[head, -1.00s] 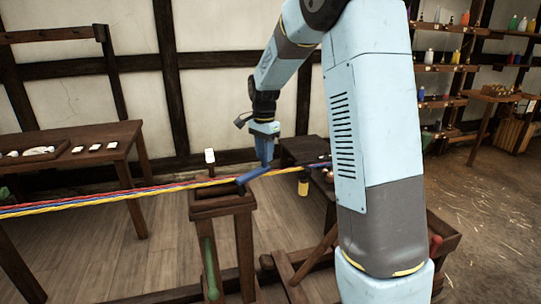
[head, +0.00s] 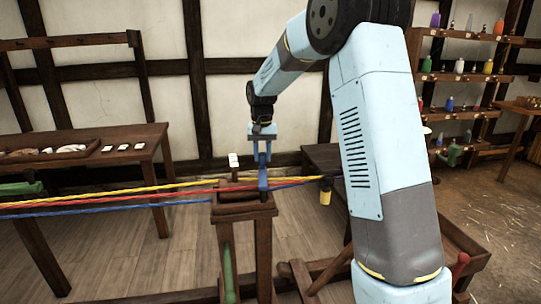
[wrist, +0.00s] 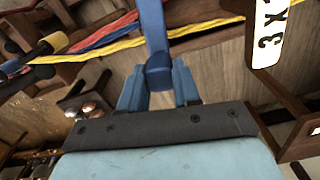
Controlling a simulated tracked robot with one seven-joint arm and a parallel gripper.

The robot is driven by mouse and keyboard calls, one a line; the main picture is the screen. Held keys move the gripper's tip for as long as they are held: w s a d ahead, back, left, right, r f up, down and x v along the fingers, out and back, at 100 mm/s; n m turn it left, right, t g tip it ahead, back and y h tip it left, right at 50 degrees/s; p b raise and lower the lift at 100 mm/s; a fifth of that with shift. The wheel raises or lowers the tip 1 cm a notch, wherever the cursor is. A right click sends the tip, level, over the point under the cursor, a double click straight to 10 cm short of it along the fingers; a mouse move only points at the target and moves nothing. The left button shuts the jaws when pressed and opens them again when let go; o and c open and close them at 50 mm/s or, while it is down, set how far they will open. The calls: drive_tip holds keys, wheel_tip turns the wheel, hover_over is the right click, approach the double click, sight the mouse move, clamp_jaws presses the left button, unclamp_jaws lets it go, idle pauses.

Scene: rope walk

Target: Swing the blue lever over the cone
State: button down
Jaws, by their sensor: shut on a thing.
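The blue lever (head: 263,183) stands nearly upright at the wooden stand (head: 245,209) in the head view. In the wrist view the lever (wrist: 153,28) runs up and away, its rounded end between my fingers. My gripper (head: 262,158) is shut on that upper end, above the stand. Yellow, red and blue strands (head: 130,191) come from the left to the stand, spread a little apart. The cone cannot be picked out; the lever, strands and stand's rim crowd that spot.
A white card (head: 234,161) stands behind the stand; in the wrist view the card (wrist: 270,35) is marked "3 x". A yellow hanging piece (head: 325,196) is to the right. A wooden table (head: 88,148) is at the left, with shelves (head: 460,78) at the right. A green rod (head: 229,272) is below.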

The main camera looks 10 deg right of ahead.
drive_tip(key=shift+w+a+n, duration=0.1)
drive_tip(key=shift+a+n, duration=0.8)
drive_tip(key=shift+n, duration=0.2)
drive_tip(key=shift+a, duration=0.1)
drive_tip(key=c, duration=0.8)
unclamp_jaws()
wheel_tip(320, 180, up, 14)
drive_tip(key=shift+f, duration=0.15)
